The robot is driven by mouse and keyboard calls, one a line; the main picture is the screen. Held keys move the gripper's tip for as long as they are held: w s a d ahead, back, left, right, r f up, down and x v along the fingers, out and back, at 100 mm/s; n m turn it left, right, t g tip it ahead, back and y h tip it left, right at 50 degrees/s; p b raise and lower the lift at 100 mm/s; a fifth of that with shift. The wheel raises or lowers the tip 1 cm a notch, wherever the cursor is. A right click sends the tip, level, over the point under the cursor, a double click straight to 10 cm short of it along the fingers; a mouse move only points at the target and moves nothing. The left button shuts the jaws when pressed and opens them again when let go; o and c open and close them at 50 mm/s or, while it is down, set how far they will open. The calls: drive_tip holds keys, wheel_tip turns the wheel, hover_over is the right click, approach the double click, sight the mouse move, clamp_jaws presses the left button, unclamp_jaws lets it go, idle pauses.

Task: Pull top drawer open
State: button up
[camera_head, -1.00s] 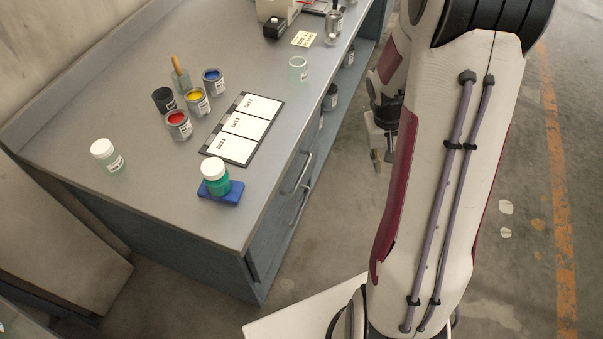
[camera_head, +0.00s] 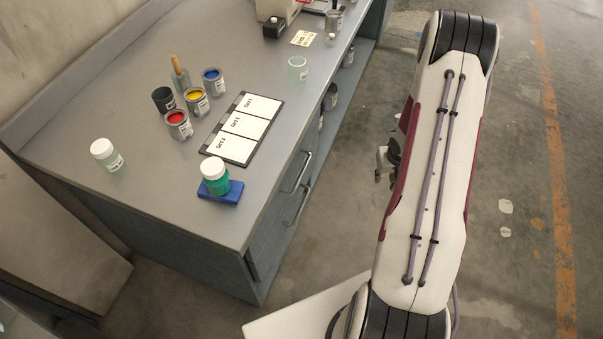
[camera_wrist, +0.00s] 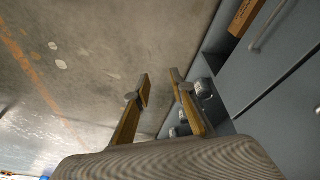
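The grey-blue bench has two stacked drawers on its front side. The top drawer's handle (camera_head: 302,171) is a bar near the bench edge in the head view, and the lower drawer's handle (camera_head: 298,208) is below it. Both drawers look shut. My gripper shows in the wrist view (camera_wrist: 161,84) with two yellowish fingers apart and nothing between them. A drawer front (camera_wrist: 262,70) and a handle (camera_wrist: 270,25) lie at the upper right there, apart from the fingers; I cannot tell which drawer it is. In the head view my arm mostly hides the gripper.
An open shelf with cans (camera_wrist: 203,88) lies beside the drawers. On the bench top are paint cans (camera_head: 178,124), a chart (camera_head: 228,148), a green-filled jar (camera_head: 215,177) on a blue block (camera_head: 221,194) and a glass beaker (camera_head: 298,68). The floor in front is clear.

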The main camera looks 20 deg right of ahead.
wheel_tip(320, 180, down, 7)
drive_tip(key=w+t+y, duration=0.1)
drive_tip(key=w+t, duration=0.1)
drive_tip(key=m+t+y, duration=0.5)
drive_tip(key=t+y, duration=0.5)
drive_tip(key=y, duration=0.5)
approach(302, 173)
drive_tip(key=x, duration=0.2)
drive_tip(key=shift+w+a+f, duration=0.1)
drive_tip(key=shift+f, duration=0.1)
drive_tip(key=shift+w+a, duration=0.15)
drive_tip(key=shift+x, duration=3.7)
